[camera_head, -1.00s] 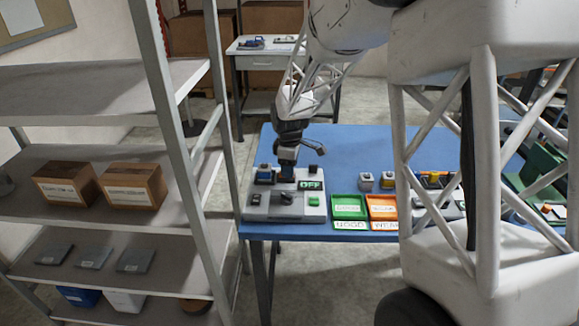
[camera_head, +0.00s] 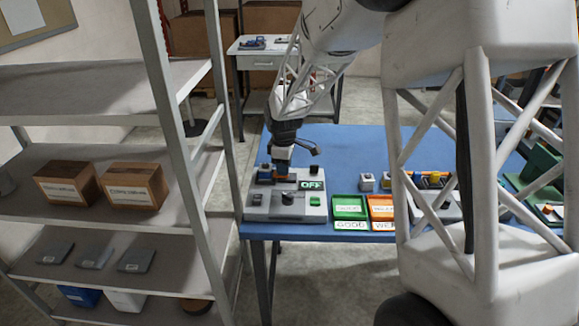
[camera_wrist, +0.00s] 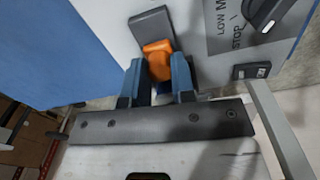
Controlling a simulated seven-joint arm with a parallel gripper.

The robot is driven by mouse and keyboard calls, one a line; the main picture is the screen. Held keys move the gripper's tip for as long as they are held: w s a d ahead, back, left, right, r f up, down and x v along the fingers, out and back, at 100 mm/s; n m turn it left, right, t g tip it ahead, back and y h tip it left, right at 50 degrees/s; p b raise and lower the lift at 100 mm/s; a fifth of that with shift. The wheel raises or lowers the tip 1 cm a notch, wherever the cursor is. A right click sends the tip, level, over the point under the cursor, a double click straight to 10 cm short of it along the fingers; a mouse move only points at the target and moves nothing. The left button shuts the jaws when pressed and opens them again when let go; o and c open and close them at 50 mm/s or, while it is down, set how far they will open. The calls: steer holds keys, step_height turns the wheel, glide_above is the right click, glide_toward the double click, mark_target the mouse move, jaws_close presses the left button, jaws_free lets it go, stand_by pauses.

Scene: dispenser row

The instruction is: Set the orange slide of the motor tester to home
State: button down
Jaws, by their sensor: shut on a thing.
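The motor tester (camera_head: 300,208) is a grey box at the left end of the blue table, with an "OFF" display (camera_head: 311,185). Its orange slide (camera_wrist: 158,58) shows in the wrist view at the end of a dark grey strip (camera_wrist: 152,22) on the tester's light top. My gripper (camera_wrist: 159,80) has its two blue fingers on either side of the orange slide and is shut on it. In the head view my gripper (camera_head: 282,168) reaches down over the back of the tester, and the slide is mostly hidden there.
A black knob (camera_wrist: 268,12) with printed labels and a small black switch (camera_wrist: 252,70) are on the tester. A green tray (camera_head: 349,208) and an orange tray (camera_head: 381,208) stand right of it. A metal shelf (camera_head: 190,140) stands close on the left.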

steer(key=shift+a, duration=0.45)
steer(key=c, duration=0.9)
jaws_free()
steer(key=shift+c, duration=0.2)
steer(key=shift+r, duration=0.1)
steer(key=shift+s+r, duration=0.1)
steer(key=shift+r, duration=3.7)
